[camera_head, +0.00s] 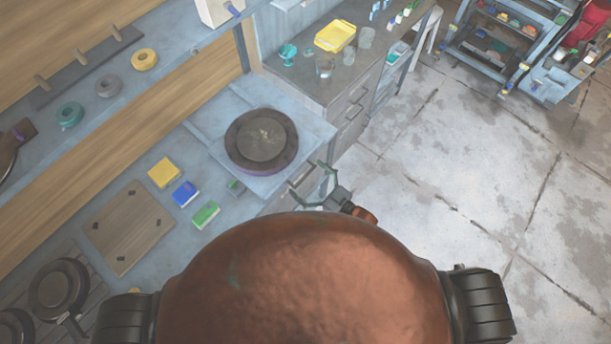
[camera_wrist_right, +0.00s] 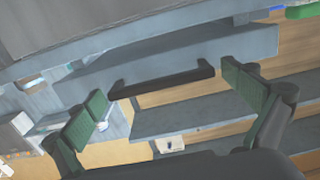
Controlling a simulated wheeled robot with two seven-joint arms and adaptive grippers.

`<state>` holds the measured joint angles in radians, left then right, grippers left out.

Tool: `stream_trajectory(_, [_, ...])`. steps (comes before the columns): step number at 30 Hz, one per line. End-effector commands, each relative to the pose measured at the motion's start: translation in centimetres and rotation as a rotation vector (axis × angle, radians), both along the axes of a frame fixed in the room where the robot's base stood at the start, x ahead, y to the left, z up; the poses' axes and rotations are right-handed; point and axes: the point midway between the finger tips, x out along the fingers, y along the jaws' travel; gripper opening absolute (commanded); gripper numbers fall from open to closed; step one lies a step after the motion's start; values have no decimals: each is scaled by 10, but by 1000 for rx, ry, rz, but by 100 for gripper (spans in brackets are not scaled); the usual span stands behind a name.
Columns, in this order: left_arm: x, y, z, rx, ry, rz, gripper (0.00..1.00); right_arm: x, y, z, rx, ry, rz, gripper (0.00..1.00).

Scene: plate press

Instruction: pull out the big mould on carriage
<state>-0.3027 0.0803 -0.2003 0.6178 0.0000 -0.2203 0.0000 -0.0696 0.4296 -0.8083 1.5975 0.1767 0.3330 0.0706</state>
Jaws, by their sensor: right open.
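The big mould (camera_head: 262,140) is a dark round disc with a raised centre and a purple lower edge. It lies on a pale grey-blue carriage plate (camera_head: 312,122) at the counter. My right gripper (camera_head: 311,176) is at the counter's front edge, just right of and below the mould in the head view. In the right wrist view its green fingers (camera_wrist_right: 168,88) are open, one at each end of a dark bar handle (camera_wrist_right: 165,79) on a grey-blue front. I cannot tell whether they touch it. My left gripper is not in view.
A yellow block (camera_head: 164,173), a blue block (camera_head: 185,193) and a green block (camera_head: 206,214) lie left of the carriage. A wooden board (camera_head: 128,226) lies further left. A yellow tray (camera_head: 335,36) stands on the back counter. The floor (camera_head: 445,190) at right is clear.

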Motion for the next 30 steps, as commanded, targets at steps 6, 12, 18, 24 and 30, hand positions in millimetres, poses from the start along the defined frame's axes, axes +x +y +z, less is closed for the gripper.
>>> stream_trajectory(6, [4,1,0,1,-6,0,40,-1,-2,0,-1,-1,-1,100])
stream_trajectory(12, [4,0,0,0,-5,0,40,-18,-19,0,-2,1,-1,100])
stream_trajectory(18, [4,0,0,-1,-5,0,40,-48,-50,-1,-4,2,-1,100])
stream_trajectory(24, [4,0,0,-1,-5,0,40,-73,-73,0,-1,1,0,100])
stream_trajectory(30, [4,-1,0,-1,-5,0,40,-84,-84,0,-1,-1,0,100])
